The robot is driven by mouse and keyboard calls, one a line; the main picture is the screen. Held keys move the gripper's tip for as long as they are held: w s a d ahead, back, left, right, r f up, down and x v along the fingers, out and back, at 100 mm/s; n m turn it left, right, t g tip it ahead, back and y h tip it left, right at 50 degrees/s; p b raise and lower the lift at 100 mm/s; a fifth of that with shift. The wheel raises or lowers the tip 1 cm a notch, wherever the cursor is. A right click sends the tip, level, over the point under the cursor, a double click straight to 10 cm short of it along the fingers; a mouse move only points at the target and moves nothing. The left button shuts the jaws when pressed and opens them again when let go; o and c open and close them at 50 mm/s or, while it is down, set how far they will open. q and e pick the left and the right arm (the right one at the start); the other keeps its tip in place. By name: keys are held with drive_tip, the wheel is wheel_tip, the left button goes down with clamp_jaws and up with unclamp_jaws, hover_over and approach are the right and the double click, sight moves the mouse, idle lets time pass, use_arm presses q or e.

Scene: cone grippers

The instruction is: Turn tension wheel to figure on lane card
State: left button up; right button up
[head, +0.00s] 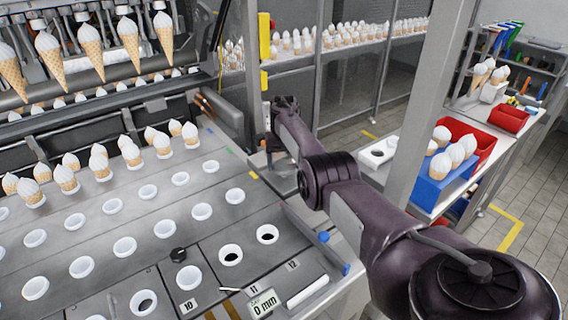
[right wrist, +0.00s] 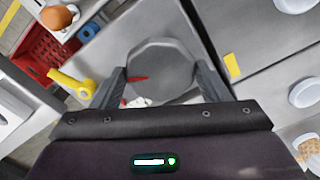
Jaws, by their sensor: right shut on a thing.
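The tension wheel (right wrist: 170,82) is a grey, many-sided disc in the right wrist view, with a red pointer mark on its left part. My right gripper (right wrist: 161,70) is shut on it, one finger at each side. A pale patch with small red marks shows at the wheel's lower edge, too small to read. In the head view my right arm reaches to the table's far right corner and the wheel cannot be made out. The lane card (head: 264,304) stands at the front of the table and appears to read "0 mm". My left gripper is out of view.
The steel table (head: 140,215) has rows of white-rimmed holes, some holding cones. Lane labels 10, 11 and 12 show at its front. A steel post (head: 425,110) and a blue cone holder (head: 440,185) stand to the right.

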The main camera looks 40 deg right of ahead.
drive_tip(key=m+b, duration=0.1)
drive_tip(key=m, duration=0.5)
drive_tip(key=shift+m, duration=0.3)
drive_tip(key=m+b, duration=0.2)
drive_tip(key=m, duration=0.4)
drive_tip(key=shift+w, duration=0.1)
drive_tip(key=m+b, duration=0.2)
drive_tip(key=m, duration=0.4)
drive_tip(key=shift+m, duration=0.4)
drive_tip(key=m+b, duration=0.1)
drive_tip(key=m, duration=0.2)
drive_tip(key=shift+r, duration=0.1)
drive_tip(key=shift+m+b, duration=0.4)
drive_tip(key=shift+m, duration=1.3)
drive_tip(key=o, duration=1)
